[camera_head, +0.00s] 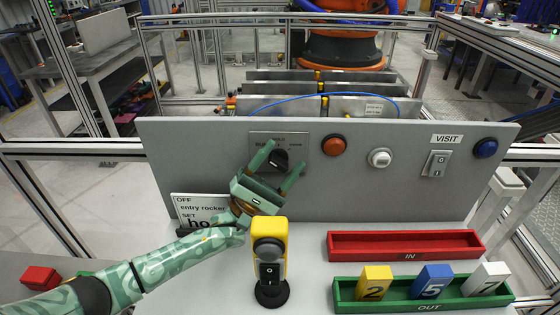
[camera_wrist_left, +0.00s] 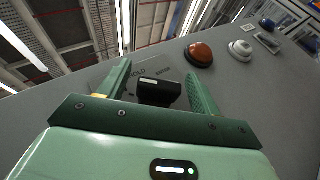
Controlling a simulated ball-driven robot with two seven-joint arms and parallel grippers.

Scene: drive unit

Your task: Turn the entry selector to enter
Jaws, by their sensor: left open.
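The entry selector is a black knob (camera_head: 279,160) on a grey plate (camera_head: 263,142) on the upright panel. My left gripper (camera_head: 285,156) is open in front of the plate, one finger on each side of the knob. In the left wrist view the knob sits between the fingers, with gaps visible beside it. Whether the fingers reach around it in depth I cannot tell. My right gripper is not in view.
Right of the selector are an orange button (camera_head: 334,145), a white button (camera_head: 380,158), a rocker switch (camera_head: 437,164) and a blue button (camera_head: 486,148). A sign (camera_head: 196,206) stands behind my left arm. A yellow switch post (camera_head: 269,243), red tray (camera_head: 345,254) and green tray (camera_head: 345,306) stand in front.

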